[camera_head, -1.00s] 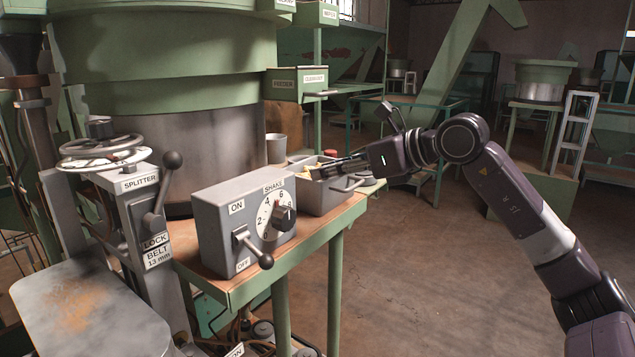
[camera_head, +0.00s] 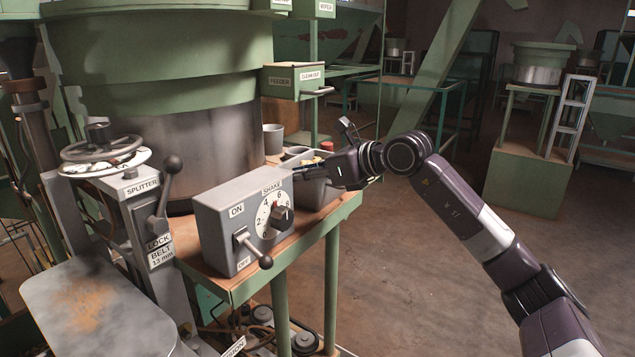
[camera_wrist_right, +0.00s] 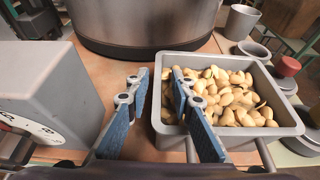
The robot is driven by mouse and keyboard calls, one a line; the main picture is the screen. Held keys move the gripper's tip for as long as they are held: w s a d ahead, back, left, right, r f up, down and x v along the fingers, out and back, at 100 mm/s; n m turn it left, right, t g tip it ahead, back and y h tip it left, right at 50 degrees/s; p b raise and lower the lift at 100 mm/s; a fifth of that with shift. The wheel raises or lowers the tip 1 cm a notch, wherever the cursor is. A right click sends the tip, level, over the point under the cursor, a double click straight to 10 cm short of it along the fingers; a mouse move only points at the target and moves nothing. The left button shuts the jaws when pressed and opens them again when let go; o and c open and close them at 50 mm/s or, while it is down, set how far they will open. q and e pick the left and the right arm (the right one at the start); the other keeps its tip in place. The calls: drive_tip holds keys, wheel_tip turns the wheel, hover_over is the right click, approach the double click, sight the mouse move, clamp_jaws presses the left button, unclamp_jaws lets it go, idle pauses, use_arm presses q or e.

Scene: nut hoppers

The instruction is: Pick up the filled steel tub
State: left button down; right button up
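The filled steel tub (camera_head: 316,195) is a grey rectangular tub on the wooden-topped green bench, behind the shake control box. In the right wrist view the tub (camera_wrist_right: 233,145) is full of pale nuts (camera_wrist_right: 232,98). My right gripper (camera_wrist_right: 158,74) is open. One finger is outside the tub's left wall and the other is on the inner side, over the nuts' left edge. Whether either finger touches the wall cannot be told. In the head view the right gripper (camera_head: 306,170) partly hides the tub. My left gripper is not in view.
The grey control box (camera_head: 240,228) with a dial and lever stands close to the tub's left. A large hopper (camera_head: 180,110) rises behind. A grey cup (camera_head: 273,139) and a red object (camera_wrist_right: 288,67) stand nearby. Open floor lies to the right.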

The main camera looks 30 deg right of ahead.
clamp_jaws()
drive_tip(key=shift+r, duration=0.2)
idle(0.3)
drive_tip(key=shift+r, duration=0.1)
